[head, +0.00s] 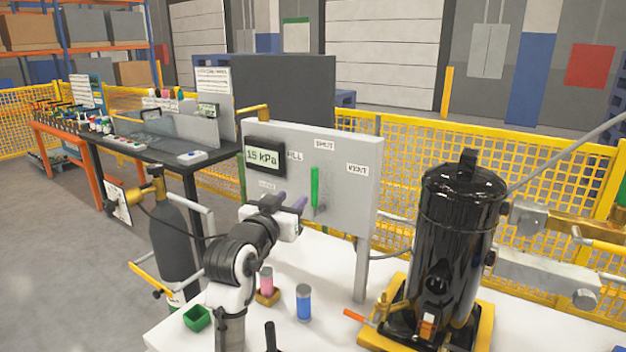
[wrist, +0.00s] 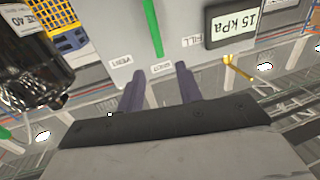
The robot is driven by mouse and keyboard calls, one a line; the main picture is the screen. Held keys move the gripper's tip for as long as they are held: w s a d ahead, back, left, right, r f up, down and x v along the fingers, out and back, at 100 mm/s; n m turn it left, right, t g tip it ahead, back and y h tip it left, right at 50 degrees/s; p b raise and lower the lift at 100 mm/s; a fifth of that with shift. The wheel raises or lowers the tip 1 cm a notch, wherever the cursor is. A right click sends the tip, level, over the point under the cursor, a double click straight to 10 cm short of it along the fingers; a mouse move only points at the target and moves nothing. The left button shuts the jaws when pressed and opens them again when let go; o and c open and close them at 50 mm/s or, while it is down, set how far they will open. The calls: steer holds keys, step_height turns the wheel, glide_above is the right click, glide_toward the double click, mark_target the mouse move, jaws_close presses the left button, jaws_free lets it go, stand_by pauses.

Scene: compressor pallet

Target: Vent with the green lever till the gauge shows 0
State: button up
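The grey panel (head: 345,205) carries a gauge (head: 265,157) that reads 15 kPa. The green lever (head: 315,187) stands upright on the panel, its tip toward the SHUT label (head: 324,144). The VENT label (head: 357,168) is to its right, the FILL label partly hidden at its left. In the wrist view, upside down, the lever (wrist: 153,28), the gauge (wrist: 238,22) and the VENT label (wrist: 119,60) show. My gripper (head: 290,200) is in front of the panel, left of the lever. In the wrist view its fingers (wrist: 157,72) are apart, with nothing seen between them.
A black tank (head: 458,240) on a yellow base stands right of the panel. A dark gas cylinder (head: 175,243) stands at left.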

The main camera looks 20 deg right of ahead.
mark_target(313, 180)
steer(key=p+x, duration=0.4)
steer(key=x, duration=0.9)
steer(key=shift+d, duration=0.45)
jaws_close()
